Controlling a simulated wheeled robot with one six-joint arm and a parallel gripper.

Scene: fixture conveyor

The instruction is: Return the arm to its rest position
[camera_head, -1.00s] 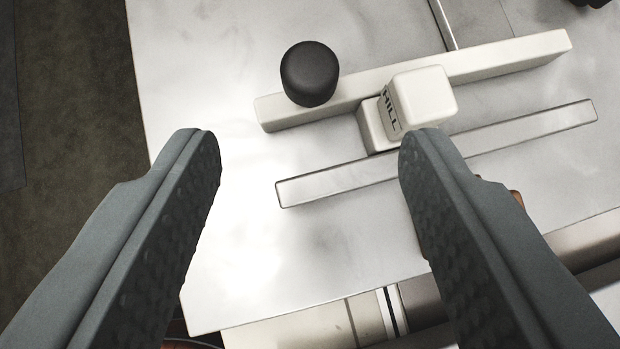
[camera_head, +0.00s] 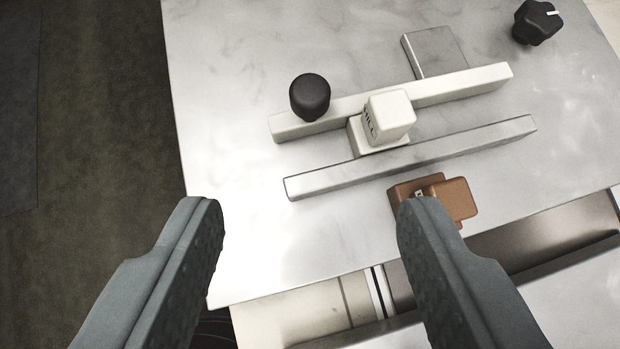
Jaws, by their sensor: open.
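My gripper (camera_head: 310,205) is open and empty, its two grey ridged fingers wide apart over the near part of the metal table. A white block (camera_head: 389,115) with dark lettering on its side sits on a pale base between two bars. A brown block (camera_head: 452,198) lies near the table's front edge, partly hidden behind the right finger. No object is between the fingers.
A black round knob (camera_head: 310,97) stands at a white bar (camera_head: 455,86). A grey metal bar (camera_head: 410,160) lies nearer. A flat grey plate (camera_head: 437,50) and a black dial (camera_head: 536,22) are farther back. Dark floor (camera_head: 95,130) lies left of the table (camera_head: 232,215).

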